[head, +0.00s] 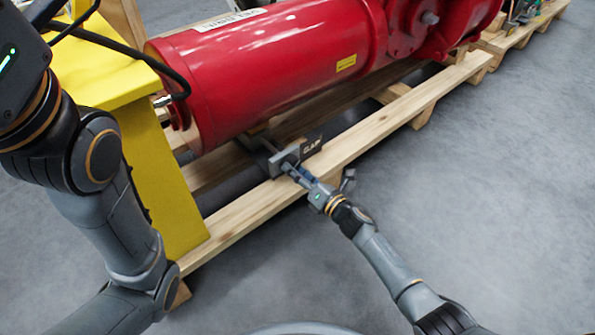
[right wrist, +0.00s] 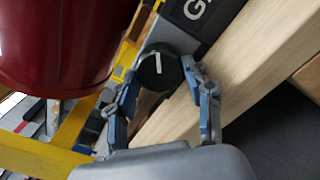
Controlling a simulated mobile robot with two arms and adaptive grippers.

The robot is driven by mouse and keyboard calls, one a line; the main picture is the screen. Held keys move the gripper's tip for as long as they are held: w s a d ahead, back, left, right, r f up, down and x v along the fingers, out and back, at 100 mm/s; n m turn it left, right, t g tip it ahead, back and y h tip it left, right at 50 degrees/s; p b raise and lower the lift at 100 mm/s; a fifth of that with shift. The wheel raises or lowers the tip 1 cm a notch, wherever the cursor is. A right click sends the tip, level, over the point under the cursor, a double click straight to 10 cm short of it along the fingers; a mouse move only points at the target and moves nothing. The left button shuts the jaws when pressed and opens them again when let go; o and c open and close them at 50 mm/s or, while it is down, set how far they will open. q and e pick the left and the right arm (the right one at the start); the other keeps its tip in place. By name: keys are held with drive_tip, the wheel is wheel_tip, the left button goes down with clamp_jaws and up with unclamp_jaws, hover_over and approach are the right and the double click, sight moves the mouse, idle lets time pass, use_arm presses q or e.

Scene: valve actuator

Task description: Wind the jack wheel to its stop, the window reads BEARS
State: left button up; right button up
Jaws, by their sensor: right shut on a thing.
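The jack wheel (right wrist: 160,72) is a dark round knob with a white mark on its face in the right wrist view. My right gripper (right wrist: 158,76) has a finger on each side of it and is shut on it. In the head view my right gripper (head: 293,170) reaches to the grey jack block (head: 284,158) at the pallet's edge, and the wheel is hidden there. A dark plate (head: 311,147) with small white letters stands beside the block. I cannot read BEARS in either view. My left arm shows at the left, its gripper outside the picture.
A large red actuator cylinder (head: 270,75) lies above the wooden pallet (head: 345,150). A yellow stand (head: 165,170) is at the cylinder's left end, with a black cable over it. The grey floor (head: 480,200) at the right is clear.

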drive_tip(key=o, duration=1.1)
drive_tip(key=shift+o, duration=0.2)
drive_tip(key=v, duration=1.2)
